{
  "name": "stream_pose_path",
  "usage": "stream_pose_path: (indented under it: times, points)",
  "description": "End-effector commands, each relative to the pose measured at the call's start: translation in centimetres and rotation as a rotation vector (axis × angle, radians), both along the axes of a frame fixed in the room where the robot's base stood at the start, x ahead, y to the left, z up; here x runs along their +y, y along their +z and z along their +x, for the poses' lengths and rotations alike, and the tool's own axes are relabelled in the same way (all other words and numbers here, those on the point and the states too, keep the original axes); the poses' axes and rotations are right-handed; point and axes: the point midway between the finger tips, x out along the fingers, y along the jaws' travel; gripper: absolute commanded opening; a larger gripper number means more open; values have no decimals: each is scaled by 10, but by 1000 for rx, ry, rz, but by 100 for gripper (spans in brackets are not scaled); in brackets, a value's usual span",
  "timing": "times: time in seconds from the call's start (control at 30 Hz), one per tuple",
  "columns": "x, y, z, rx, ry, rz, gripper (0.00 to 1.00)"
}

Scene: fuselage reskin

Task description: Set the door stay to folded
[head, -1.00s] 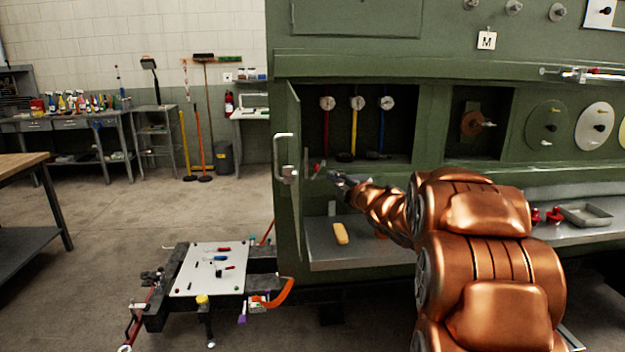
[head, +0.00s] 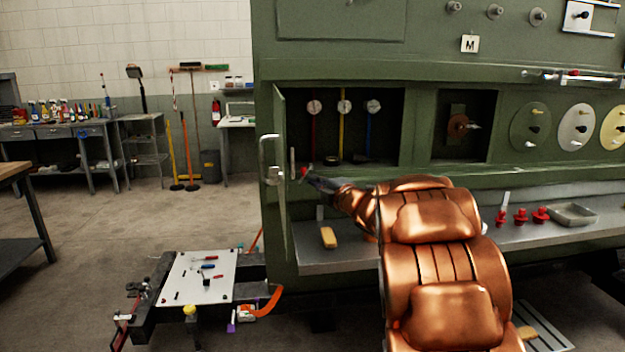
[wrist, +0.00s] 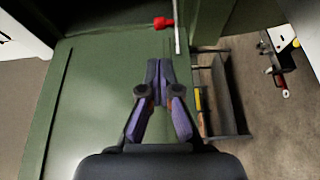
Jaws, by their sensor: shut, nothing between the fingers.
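The open green door (head: 279,180) stands at the left edge of the green cabinet, with a silver handle on it. What looks like the door stay is a thin pale bar (head: 292,162) with a small red knob (head: 304,171) beside it. In the wrist view the red knob (wrist: 163,23) lies just beyond my fingertips, and the pale bar (wrist: 177,30) is just right of it. My gripper (head: 312,181) is shut and empty, close to the knob. The wrist view shows its fingertips (wrist: 156,68) together, with a gap to the knob.
The cabinet recess (head: 345,125) holds gauges on red, yellow and blue stems. A grey shelf (head: 345,257) below carries a yellow-tan block (head: 328,237). A low cart (head: 200,275) with tools stands left of the cabinet. The floor beyond it is open.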

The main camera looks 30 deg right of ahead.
Motion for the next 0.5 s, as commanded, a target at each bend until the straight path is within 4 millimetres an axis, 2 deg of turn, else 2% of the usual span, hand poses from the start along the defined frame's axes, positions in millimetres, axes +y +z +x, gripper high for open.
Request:
stream_pose_path:
  times: [0.5]
  points:
    - [8, 2, 65, -1, 2, 1, 0]
